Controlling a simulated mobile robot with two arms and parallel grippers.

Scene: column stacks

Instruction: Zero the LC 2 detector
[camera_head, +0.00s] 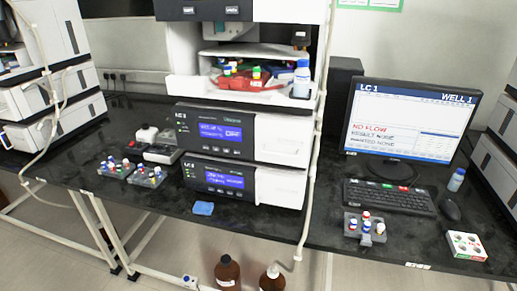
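A stack of instruments stands on the dark bench at centre. Its upper display module (283,140) has a dark front, a lit blue screen and a row of small buttons below it. The lower display module (282,188) looks alike, with its own blue screen and buttons. Both carry small labels at the front's left that start with LC; I cannot read their numbers surely. The monitor (409,119) at right reads LC 1, WELL 1 and NO FLOW in red. Neither of my grippers is in view.
An open bay with a red tray (262,84) and vials sits above the modules. Vial racks (115,168) stand on the bench at left, another (365,227) before the keyboard (389,197). A blue pad (203,208) lies at the front edge. Brown bottles (228,272) stand below.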

